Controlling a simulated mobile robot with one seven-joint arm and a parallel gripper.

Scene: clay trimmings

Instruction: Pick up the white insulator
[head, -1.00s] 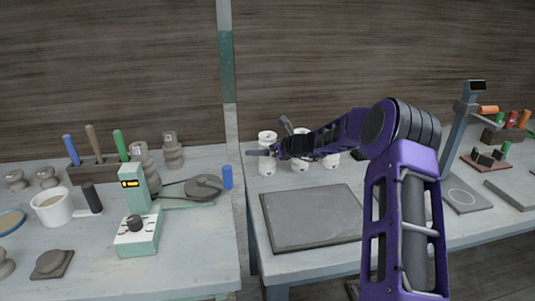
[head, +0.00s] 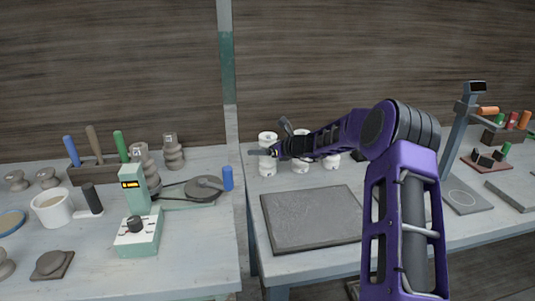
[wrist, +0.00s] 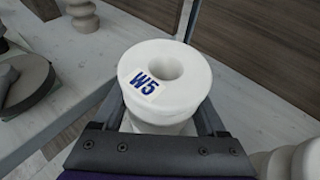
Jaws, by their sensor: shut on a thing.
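A white insulator (wrist: 176,75) with a round hole in its top and a blue "W5" label sits between the fingers of my gripper in the wrist view. In the head view this white insulator (head: 267,167) stands upright at the back left of the right table, partly covered by my gripper (head: 268,152). My gripper is shut on it. Two more white insulators stand to its right, one (head: 300,166) beside it and one (head: 331,160) mostly behind my arm. The insulator's base is hidden in the wrist view.
A dark grey slab (head: 312,218) lies on the right table in front of the insulators. A blue cylinder (head: 227,178) and a turntable-like disc (head: 203,188) are on the left table, across a gap. A post (head: 227,90) rises behind the gap.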

